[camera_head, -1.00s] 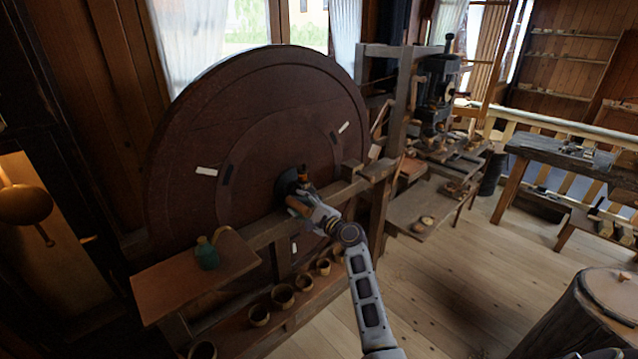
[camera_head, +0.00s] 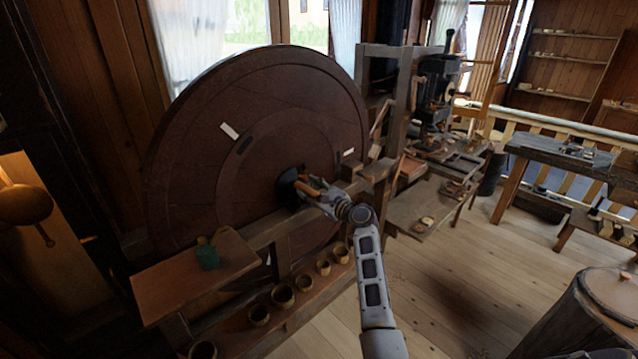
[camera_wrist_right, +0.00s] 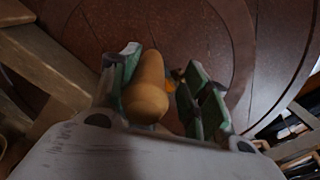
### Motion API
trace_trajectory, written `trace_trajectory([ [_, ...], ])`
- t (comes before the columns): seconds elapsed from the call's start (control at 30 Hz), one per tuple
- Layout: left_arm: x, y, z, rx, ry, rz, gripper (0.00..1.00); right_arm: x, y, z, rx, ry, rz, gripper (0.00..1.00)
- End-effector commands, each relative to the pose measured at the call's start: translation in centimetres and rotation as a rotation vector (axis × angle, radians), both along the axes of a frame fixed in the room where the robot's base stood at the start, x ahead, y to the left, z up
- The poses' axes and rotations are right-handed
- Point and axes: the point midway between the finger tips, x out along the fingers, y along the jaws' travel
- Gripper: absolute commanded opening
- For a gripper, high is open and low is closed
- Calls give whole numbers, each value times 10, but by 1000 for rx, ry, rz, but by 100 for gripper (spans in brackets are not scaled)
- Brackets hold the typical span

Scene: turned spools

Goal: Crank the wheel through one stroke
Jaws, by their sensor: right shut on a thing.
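The large dark brown wheel (camera_head: 195,165) stands upright in a wooden frame, with white marks on its face. A wooden crank handle (camera_head: 307,189) sticks out near its dark hub (camera_head: 288,187). My right gripper (camera_head: 316,191) is shut on this handle, in front of the wheel. In the right wrist view the rounded tan handle (camera_wrist_right: 148,92) lies between the green-padded fingers of the right gripper (camera_wrist_right: 165,88), closer to the left finger. The wheel face (camera_wrist_right: 205,40) fills the background there. My left gripper is not in view.
Several small cups (camera_head: 283,296) line a low board under the wheel. A frame beam (camera_head: 265,233) crosses before the wheel.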

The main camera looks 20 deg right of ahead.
Motion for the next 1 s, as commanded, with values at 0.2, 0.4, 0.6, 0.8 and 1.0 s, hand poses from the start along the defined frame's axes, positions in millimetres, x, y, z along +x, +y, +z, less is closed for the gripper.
trace_trajectory([
  [0.2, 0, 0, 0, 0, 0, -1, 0, 5, -15, 13, 82, 18, -9, 39],
  [0.4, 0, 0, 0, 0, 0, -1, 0, 9, -26, 19, 156, 43, -11, 39],
  [0.6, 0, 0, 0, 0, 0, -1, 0, 11, -33, 22, 207, 62, -9, 39],
  [0.8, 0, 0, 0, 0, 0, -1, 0, 12, -35, 22, 226, 71, -8, 39],
  [1.0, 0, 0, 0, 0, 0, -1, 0, 12, -33, 19, 228, 77, -5, 39],
])
